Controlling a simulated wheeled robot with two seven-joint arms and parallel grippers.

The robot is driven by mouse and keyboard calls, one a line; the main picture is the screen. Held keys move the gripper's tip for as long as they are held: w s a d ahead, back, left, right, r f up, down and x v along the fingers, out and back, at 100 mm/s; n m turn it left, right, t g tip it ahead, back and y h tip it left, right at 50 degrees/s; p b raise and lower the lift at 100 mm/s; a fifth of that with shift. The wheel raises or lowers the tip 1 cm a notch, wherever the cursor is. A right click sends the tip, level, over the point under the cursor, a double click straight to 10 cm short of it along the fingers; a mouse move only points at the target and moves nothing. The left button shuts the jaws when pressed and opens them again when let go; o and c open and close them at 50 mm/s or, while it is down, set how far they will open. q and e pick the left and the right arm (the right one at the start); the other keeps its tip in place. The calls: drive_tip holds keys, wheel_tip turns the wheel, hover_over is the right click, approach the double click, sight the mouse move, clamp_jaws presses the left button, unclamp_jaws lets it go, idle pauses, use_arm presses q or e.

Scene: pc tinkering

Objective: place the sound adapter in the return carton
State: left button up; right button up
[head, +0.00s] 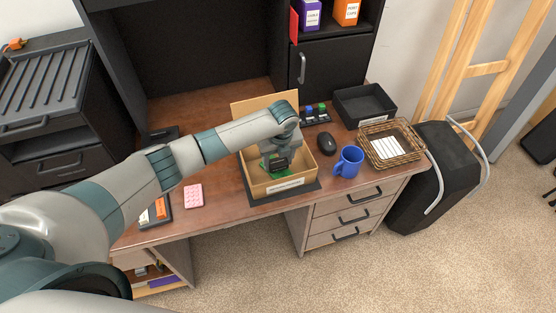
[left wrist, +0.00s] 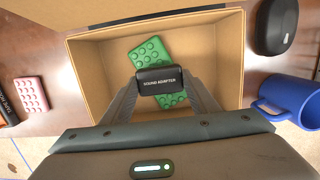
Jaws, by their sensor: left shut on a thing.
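The sound adapter (left wrist: 160,80) is a small black block with white "SOUND ADAPTER" lettering. My left gripper (head: 277,164) is shut on it, with one finger at each side in the left wrist view. The gripper is over the open return carton (head: 286,187), a tan box with a label on its front and its lid flap raised at the back. In the left wrist view the adapter is inside the carton's outline (left wrist: 215,48), in front of a green studded block (left wrist: 149,52) lying inside. I cannot tell whether the adapter touches the block. My right gripper is not in view.
To the carton's right are a black mouse (head: 326,143), a blue mug (head: 349,161), a wicker basket (head: 408,150) and a black tray (head: 364,105). A pink studded block (head: 194,195) lies to the left on the desk. The carton stands on a dark mat (head: 258,201).

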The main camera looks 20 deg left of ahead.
use_arm(q)
drive_tip(key=shift+f, duration=0.65)
drive_tip(key=o, duration=1.1)
drive_tip(key=shift+c, duration=0.2)
drive_tip(key=shift+r, duration=0.2)
